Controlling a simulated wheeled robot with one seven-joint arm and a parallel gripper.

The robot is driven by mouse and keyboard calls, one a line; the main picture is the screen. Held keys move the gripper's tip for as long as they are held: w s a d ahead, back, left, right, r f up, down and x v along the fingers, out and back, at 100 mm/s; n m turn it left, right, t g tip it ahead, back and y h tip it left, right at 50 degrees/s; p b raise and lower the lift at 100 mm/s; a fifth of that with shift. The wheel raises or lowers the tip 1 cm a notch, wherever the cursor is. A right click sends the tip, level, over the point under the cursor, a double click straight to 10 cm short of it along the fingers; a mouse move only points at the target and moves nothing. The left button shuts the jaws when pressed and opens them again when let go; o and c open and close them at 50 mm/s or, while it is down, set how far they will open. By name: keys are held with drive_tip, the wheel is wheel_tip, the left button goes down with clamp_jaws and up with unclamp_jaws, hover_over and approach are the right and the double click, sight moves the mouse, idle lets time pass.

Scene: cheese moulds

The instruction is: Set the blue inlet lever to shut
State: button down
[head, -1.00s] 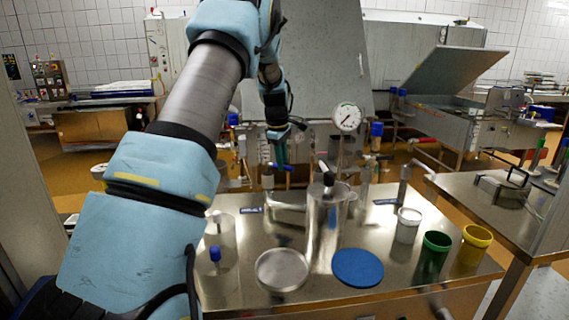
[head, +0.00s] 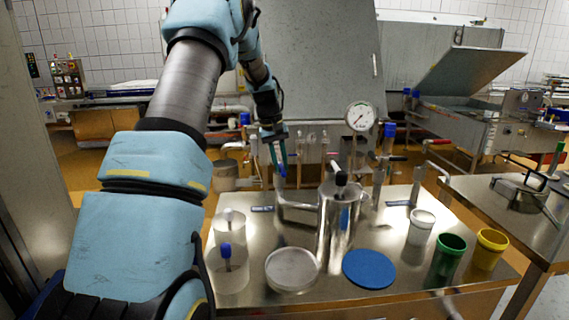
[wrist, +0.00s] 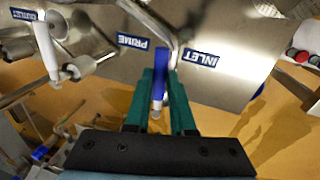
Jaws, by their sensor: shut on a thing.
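The blue inlet lever (wrist: 160,88) is a narrow blue handle between the green fingers of my gripper (wrist: 161,76) in the wrist view. The fingers are shut on it. An INLET label (wrist: 200,58) lies just right of the lever, and a PRIME label (wrist: 143,41) lies to its left. In the head view my gripper (head: 279,155) points down at the back left edge of the steel table, with the lever (head: 281,171) at its fingertips. The valve body under the lever is partly hidden.
A steel cylinder (head: 327,230) with a black-topped fitting and a pressure gauge (head: 360,117) stand right of my gripper. A blue disc (head: 369,268), a white cup (head: 421,226), a green cup (head: 447,258) and a yellow cup (head: 488,250) stand nearer the front.

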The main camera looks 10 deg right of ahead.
drive_tip(key=shift+a+m, duration=0.35)
drive_tip(key=shift+m, duration=0.25)
drive_tip(key=c, duration=0.8)
unclamp_jaws()
drive_tip(key=shift+o, duration=0.2)
drive_tip(key=shift+w, duration=0.1)
wheel_tip(320, 180, up, 11)
drive_tip(key=a+b, duration=0.2)
drive_tip(key=shift+f, duration=0.2)
drive_tip(key=shift+a, duration=0.1)
drive_tip(key=s+a+f, duration=0.4)
drive_tip(key=s, duration=0.5)
drive_tip(key=s+a+f+t+y, duration=0.1)
drive_tip(key=s+a+f, duration=0.3)
drive_tip(key=s, duration=0.6)
drive_tip(key=s+a+f+y, duration=0.1)
drive_tip(key=s+a+f, duration=0.3)
drive_tip(key=s, duration=0.6)
drive_tip(key=shift+s+a+f+t, duration=0.2)
drive_tip(key=shift+a+f+t, duration=0.1)
drive_tip(key=shift+a, duration=0.75)
